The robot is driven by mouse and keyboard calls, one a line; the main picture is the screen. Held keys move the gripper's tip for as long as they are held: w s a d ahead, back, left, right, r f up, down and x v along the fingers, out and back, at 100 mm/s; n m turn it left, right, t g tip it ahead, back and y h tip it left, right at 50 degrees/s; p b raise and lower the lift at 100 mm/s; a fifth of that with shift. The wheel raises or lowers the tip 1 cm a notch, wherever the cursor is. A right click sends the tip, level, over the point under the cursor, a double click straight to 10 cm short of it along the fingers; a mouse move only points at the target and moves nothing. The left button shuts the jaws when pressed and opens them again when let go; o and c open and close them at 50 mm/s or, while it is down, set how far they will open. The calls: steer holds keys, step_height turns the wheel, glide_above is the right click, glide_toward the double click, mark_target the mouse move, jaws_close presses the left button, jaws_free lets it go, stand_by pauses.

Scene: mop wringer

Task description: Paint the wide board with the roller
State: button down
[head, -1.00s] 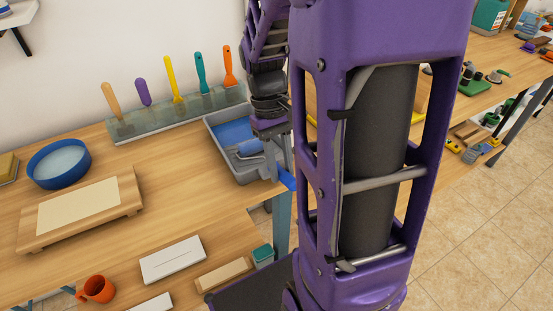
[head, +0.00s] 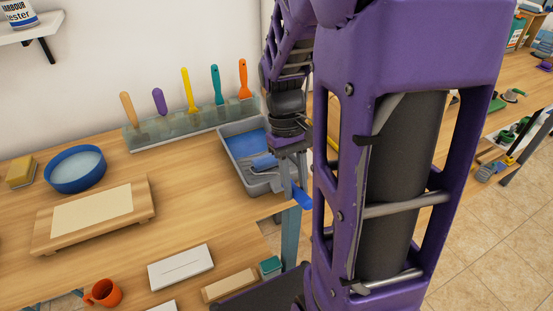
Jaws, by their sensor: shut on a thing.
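The roller has a blue sleeve (head: 265,162) that lies in the grey paint tray (head: 268,187), beside the blue paint. Its blue handle (head: 302,198) sticks out past the tray's near right side. My gripper (head: 291,184) points down at the tray's right edge and is shut on the roller's handle; its fingers are small and partly hidden by my arm. Several boards are on the table, and I cannot tell which is the wide board: a white board (head: 180,267) with a thin line lies near the front, and a wooden block (head: 229,284) lies to its right.
A wooden stand with a cream sheet (head: 95,212), a blue bowl (head: 76,168) and an orange mug (head: 103,292) are at left. A rack of colourful scrapers (head: 190,122) stands behind. My arm blocks the right-centre. Bare tabletop lies between tray and stand.

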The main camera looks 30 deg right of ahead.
mark_target(277, 164)
steer(key=shift+w+f+p, duration=0.2)
steer(key=shift+w+f, duration=0.1)
steer(key=shift+w, duration=1.15)
steer(key=shift+w+f+p, duration=0.15)
steer(key=shift+w+f, duration=0.15)
steer(key=shift+w, duration=1.15)
steer(key=shift+w+f+p, duration=0.2)
steer(key=shift+w+f, duration=0.1)
steer(key=shift+w, duration=1.15)
steer(key=shift+s+r+p, duration=0.25)
steer(key=shift+s+r, duration=0.05)
steer(key=shift+s, duration=1.55)
steer(key=shift+s+r+p, duration=0.25)
steer(key=shift+s+r, duration=0.1)
steer(key=shift+s, duration=1.5)
steer(key=shift+s+r+p, duration=0.25)
steer(key=shift+s+r, duration=0.05)
steer(key=shift+s, duration=1.55)
steer(key=shift+r, duration=0.1)
steer(key=p+v, duration=0.3)
steer(key=shift+s+r, duration=0.1)
steer(key=shift+s, duration=0.05)
steer(key=shift+v, duration=1.4)
